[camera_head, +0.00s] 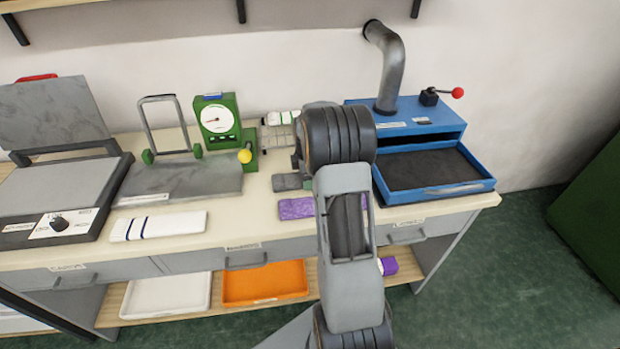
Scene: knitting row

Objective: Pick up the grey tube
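A small, flat grey piece that looks like the grey tube (287,182) lies on the cream worktop, just left of my arm. Its right end runs close to my arm, and I cannot tell whether anything touches it there. My arm rises from the bottom of the view to a large dark joint over the worktop. My gripper is hidden behind that joint and link, so its fingers and anything in them do not show.
A purple piece (296,208) lies in front of the grey one. A white, blue-striped piece (158,226) lies farther left. A green gauge device (218,122) and a flat press (58,190) stand left. A blue machine with an open tray (433,190) stands right. An orange tray (264,283) sits below.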

